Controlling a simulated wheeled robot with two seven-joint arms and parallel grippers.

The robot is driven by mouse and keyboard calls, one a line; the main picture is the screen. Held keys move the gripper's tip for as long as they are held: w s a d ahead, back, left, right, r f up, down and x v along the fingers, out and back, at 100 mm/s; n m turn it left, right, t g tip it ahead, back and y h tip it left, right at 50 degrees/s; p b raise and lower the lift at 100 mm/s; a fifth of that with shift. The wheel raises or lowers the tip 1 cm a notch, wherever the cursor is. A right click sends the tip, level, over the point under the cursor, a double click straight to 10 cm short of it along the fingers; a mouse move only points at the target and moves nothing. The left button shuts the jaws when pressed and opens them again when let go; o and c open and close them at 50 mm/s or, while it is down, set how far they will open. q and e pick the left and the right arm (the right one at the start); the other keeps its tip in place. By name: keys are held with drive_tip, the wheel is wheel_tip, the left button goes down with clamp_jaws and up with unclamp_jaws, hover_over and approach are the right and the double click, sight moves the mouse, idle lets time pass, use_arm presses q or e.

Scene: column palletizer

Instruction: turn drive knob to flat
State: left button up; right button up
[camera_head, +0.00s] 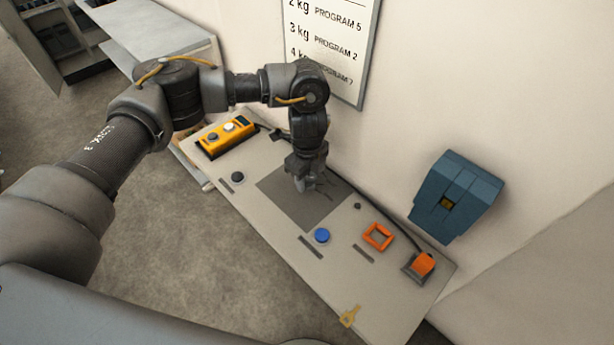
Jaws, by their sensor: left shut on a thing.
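My left gripper (307,185) points down at the dark grey panel (285,202) on the light console (330,265). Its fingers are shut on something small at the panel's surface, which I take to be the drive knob. The fingers hide that thing, so its pointing direction cannot be told. Thin dark marks show on the panel just right of the fingers. My right gripper is not in view.
On the console are a yellow control box (227,137), black knob (238,177), blue button (322,235), orange frame (378,237), orange switch (424,263) and yellow key-shaped piece (349,316). A wall sign (360,75) and blue-grey wall box (456,197) stand behind.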

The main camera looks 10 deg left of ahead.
sight(307, 178)
use_arm(q)
drive_tip(key=o, duration=1)
drive_tip(key=shift+r, duration=0.15)
wheel_tip(307, 178, up, 9)
drive_tip(key=b, duration=0.2)
drive_tip(key=shift+r+b, duration=0.15)
drive_tip(key=shift+b, duration=0.15)
drive_tip(key=shift+r, duration=0.65)
